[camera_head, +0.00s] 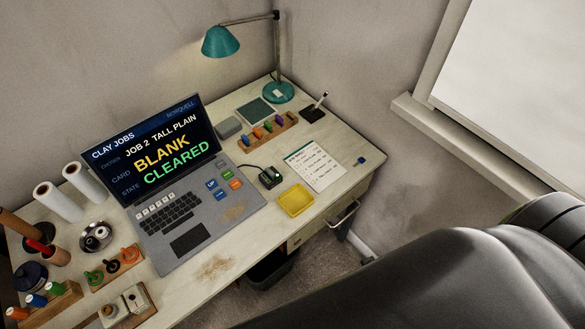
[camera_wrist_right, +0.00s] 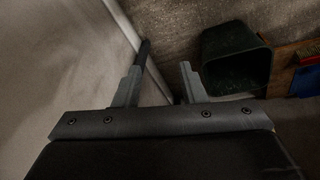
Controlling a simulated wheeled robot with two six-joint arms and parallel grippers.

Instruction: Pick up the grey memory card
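I cannot pick out a grey memory card for certain in the head view. A wooden rack (camera_head: 285,127) near the back of the desk holds several small coloured pieces, too small to identify. A small black device (camera_head: 270,178), possibly a card reader, sits right of the laptop with a cable. A small blue piece (camera_head: 361,160) lies right of the notepad. My right gripper (camera_wrist_right: 160,82) shows in the wrist view with its fingers apart and nothing between them, away from the desk top. My left gripper is not in view.
The laptop (camera_head: 186,243) reads "BLANK CLEARED". A yellow tray (camera_head: 296,200), a notepad (camera_head: 315,166), a teal lamp (camera_head: 221,41) and a grey box (camera_head: 228,127) stand on the desk. A dark bin (camera_wrist_right: 232,60) is near the right gripper. The desk's front strip is mostly clear.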

